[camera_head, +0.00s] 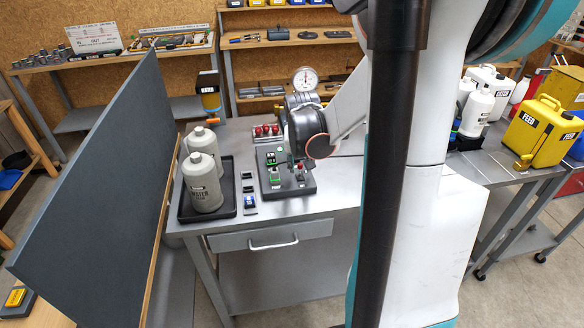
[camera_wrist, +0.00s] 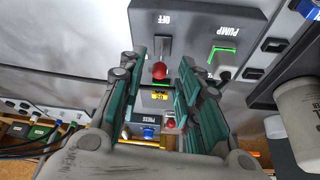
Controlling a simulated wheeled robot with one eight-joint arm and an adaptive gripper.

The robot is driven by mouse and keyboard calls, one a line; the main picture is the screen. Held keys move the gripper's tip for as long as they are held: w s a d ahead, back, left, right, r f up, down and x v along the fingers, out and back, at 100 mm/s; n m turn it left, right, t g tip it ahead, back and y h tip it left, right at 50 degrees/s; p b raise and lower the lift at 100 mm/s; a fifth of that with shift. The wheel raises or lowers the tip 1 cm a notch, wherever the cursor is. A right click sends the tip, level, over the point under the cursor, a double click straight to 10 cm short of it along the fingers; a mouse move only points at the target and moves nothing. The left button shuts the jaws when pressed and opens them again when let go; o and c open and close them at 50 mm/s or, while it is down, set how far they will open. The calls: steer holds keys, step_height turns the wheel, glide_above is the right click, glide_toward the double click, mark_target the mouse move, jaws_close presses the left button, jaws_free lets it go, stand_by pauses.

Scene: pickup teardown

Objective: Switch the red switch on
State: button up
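The red switch (camera_wrist: 160,71) is a lever with a round red knob on a dark grey panel (camera_wrist: 150,15). An upside-down OFF label is printed above it in the wrist view. My gripper (camera_wrist: 163,100) has its two teal fingers spread on either side of the knob, with a gap on both sides. The head view shows my gripper (camera_head: 296,162) low over the panel (camera_head: 287,190), with the red knob (camera_head: 299,167) partly hidden by it. I cannot tell for sure which way the lever is set.
A PUMP switch with a green outline (camera_wrist: 222,55) sits beside the red switch. Two grey bottles (camera_head: 204,185) stand in a black tray (camera_head: 222,214) left of the panel. The table front right of the panel is clear.

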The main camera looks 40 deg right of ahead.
mark_target(300, 167)
steer(key=shift+b+x, duration=0.45)
steer(key=shift+x, duration=1.4)
jaws_close()
